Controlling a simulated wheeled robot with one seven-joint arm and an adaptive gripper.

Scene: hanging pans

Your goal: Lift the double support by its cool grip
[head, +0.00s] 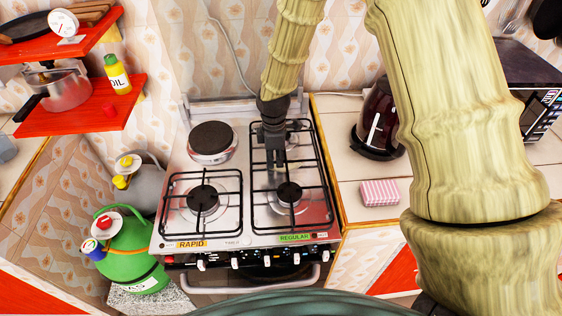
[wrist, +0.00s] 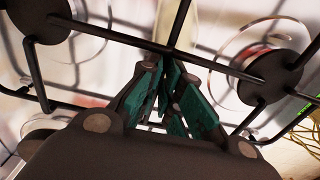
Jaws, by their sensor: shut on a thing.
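The double support (head: 323,172) is the long black wire grate over the right-hand pair of burners on the white stove. My gripper (head: 277,164) reaches down onto it from above, between the back and front burners. In the wrist view, the green-padded fingers of my gripper (wrist: 172,98) are closed together around a thin black bar of the double support (wrist: 205,60), close to where bars cross. The exact contact is partly hidden between the pads. The grate looks about level; I cannot tell whether it is clear of the stove top.
A single black grate (head: 165,205) covers the front left burner. A round dark hotplate (head: 211,138) is at the back left. A pink striped box (head: 379,192) and a dark red kettle (head: 379,122) stand on the right counter. Red shelves (head: 75,110) hang at left.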

